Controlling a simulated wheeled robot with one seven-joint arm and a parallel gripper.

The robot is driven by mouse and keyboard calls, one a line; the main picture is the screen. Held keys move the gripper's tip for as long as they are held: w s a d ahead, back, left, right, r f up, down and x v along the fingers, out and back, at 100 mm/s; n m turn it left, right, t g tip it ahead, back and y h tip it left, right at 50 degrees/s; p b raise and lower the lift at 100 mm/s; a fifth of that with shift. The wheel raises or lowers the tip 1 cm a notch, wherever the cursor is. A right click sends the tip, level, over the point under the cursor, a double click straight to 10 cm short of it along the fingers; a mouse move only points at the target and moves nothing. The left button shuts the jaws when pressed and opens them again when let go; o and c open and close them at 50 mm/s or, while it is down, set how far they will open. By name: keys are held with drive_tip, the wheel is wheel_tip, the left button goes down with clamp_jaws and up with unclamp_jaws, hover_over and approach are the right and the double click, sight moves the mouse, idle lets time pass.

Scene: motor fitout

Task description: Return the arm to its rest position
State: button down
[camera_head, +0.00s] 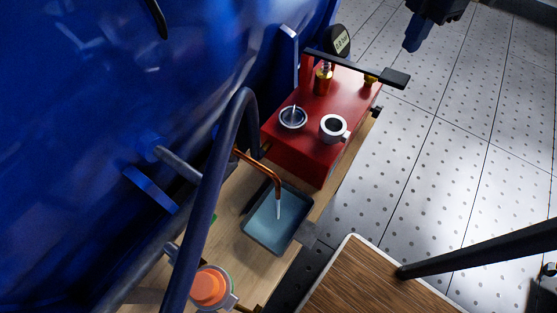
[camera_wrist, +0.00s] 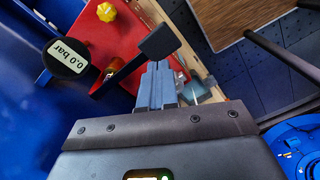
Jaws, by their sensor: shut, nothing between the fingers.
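My gripper (camera_head: 414,38) shows at the top right of the head view, over the grey floor and apart from the red unit. In the wrist view its blue-grey fingers (camera_wrist: 160,85) are together and hold nothing. The red unit (camera_head: 303,145) stands on a wooden bench in the head view, and part of it shows in the wrist view (camera_wrist: 105,35). Its black lever (camera_head: 350,65) spans the top, with a flat pad at the right end. In the wrist view the lever's pad (camera_wrist: 158,42) appears just beyond my fingertips; I cannot tell the gap.
A round gauge (camera_wrist: 66,57) reads 0.0 bar. A blue-grey tray (camera_head: 262,243) sits under a copper pipe (camera_head: 262,170). A large blue housing (camera_head: 100,90) and a dark hose (camera_head: 205,200) fill the left. A wooden tabletop (camera_head: 365,285) is at the lower right. Open floor (camera_head: 450,130) lies right of the bench.

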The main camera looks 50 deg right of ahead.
drive_tip(key=w+a+r+t+y, duration=0.1)
drive_tip(key=w+a+t, duration=0.1)
drive_tip(key=w+a, duration=0.35)
drive_tip(key=w+a+r+t+y, duration=0.1)
drive_tip(key=w+a+t, duration=0.2)
drive_tip(key=w, duration=0.5)
drive_tip(key=w+a+r+m+t+y, duration=0.25)
drive_tip(key=w+a+r+t, duration=0.45)
drive_tip(key=a, duration=0.4)
drive_tip(key=w+a+r+m+t+y, duration=0.2)
drive_tip(key=w+a+r+m+t, duration=0.25)
drive_tip(key=w+a, duration=0.45)
drive_tip(key=s+a+f+m+h+b, duration=0.1)
drive_tip(key=s+a+f+m+h, duration=0.35)
drive_tip(key=s+f, duration=0.4)
drive_tip(key=s+a+f+m+h, duration=0.3)
drive_tip(key=s+f+m, duration=0.3)
drive_tip(key=s+f, duration=0.25)
drive_tip(key=s+d+f+n+g, duration=0.1)
drive_tip(key=s+d+n, duration=0.1)
drive_tip(key=s, duration=0.9)
drive_tip(key=s+d+f+n+y, duration=0.1)
drive_tip(key=s+d+f+n, duration=0.1)
drive_tip(key=s, duration=0.9)
drive_tip(key=shift+s+n+g, duration=0.35)
